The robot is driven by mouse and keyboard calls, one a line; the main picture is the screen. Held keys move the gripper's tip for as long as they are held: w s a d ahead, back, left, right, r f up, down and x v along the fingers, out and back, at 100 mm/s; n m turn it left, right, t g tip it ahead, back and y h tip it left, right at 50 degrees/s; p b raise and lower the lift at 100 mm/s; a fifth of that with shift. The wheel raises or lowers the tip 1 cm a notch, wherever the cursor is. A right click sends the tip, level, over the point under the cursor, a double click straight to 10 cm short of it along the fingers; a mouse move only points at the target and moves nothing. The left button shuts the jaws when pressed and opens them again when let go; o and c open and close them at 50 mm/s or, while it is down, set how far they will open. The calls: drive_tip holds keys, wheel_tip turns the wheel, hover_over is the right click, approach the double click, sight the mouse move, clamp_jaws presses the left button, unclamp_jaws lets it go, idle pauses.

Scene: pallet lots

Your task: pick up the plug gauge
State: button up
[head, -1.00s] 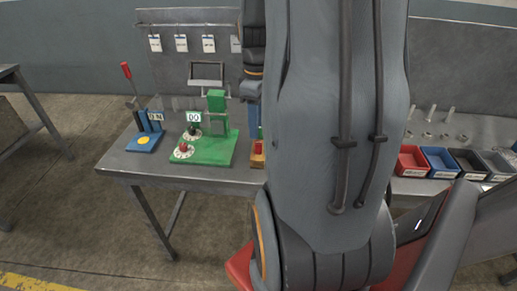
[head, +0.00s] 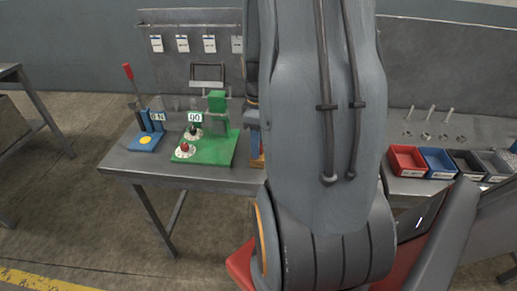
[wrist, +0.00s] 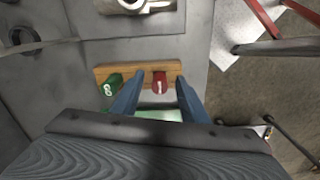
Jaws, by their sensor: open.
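A wooden block (wrist: 103,74) lies on the grey bench in the wrist view. It carries a green piece (wrist: 112,86) on the left and a red piece (wrist: 160,84) near its middle, both with white marks. These look like the plug gauge's ends or two gauges; I cannot tell which. My gripper (wrist: 159,84) is open, its two blue fingers reaching toward the block with the red piece between them in the picture. The green piece is left of the left finger. Contact is not clear. In the head view only an edge of the wooden block (head: 257,163) shows beside my arm.
A green fixture (head: 215,150) with dials and a blue lever press (head: 146,140) stand on the bench (head: 190,180). Red (head: 407,160), blue and dark bins sit at right. In the wrist view, a pale metal part (wrist: 135,5) is beyond the block, and the bench edge is at right.

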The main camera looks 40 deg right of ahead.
clamp_jaws()
drive_tip(key=shift+r, duration=0.1)
